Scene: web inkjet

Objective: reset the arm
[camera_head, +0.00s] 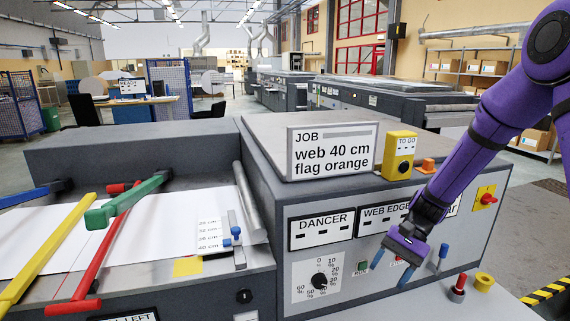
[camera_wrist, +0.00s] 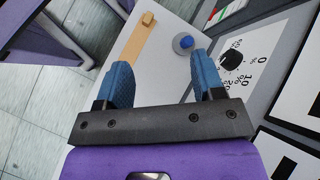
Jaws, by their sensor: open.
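My arm, purple with dark joints, comes in from the right in the head view. My gripper (camera_head: 391,268) hangs in front of the grey machine's control panel, its two blue fingers apart with nothing between them. The wrist view also shows the gripper (camera_wrist: 161,64) open and empty. The percent dial (camera_head: 319,281) is to the left of the gripper in the head view; it shows at the right in the wrist view (camera_wrist: 232,60). A blue-topped knob (camera_wrist: 183,42) appears beyond the fingers. I cannot tell whether the fingers touch anything.
A job sign (camera_head: 333,150) reading "web 40 cm flag orange" and a yellow "TO GO" box (camera_head: 399,155) stand on the machine. A red knob (camera_head: 458,286) and yellow ring (camera_head: 484,282) are near the gripper. Green (camera_head: 125,203), red and yellow bars lie left over white paper (camera_head: 140,235).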

